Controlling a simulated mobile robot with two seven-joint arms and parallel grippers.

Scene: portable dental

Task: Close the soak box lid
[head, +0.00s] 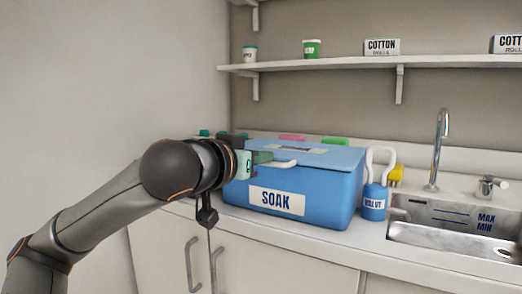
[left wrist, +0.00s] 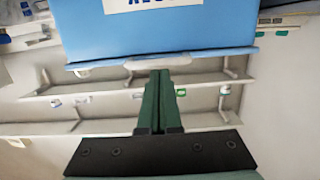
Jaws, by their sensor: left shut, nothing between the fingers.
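The blue soak box (head: 325,196) with its "SOAK" label stands on the counter in the head view. Its paler blue lid (head: 335,155) lies across the top and looks flat; whether it is fully seated I cannot tell. A white handle (head: 280,164) is at the lid's front. My left gripper (head: 264,157) is at the box's upper front left, close to the handle, hiding part of the lid. In the left wrist view, the green fingers (left wrist: 160,76) are shut and empty, with their tips at the white handle (left wrist: 157,62); contact is unclear. My right gripper is out of view.
A blue bottle with a white loop handle (head: 374,200) stands right of the box, with a yellow item (head: 396,174) behind it. The sink (head: 455,240) and tap (head: 438,150) are farther right. A shelf (head: 360,63) above holds small containers. A narrow counter strip lies in front.

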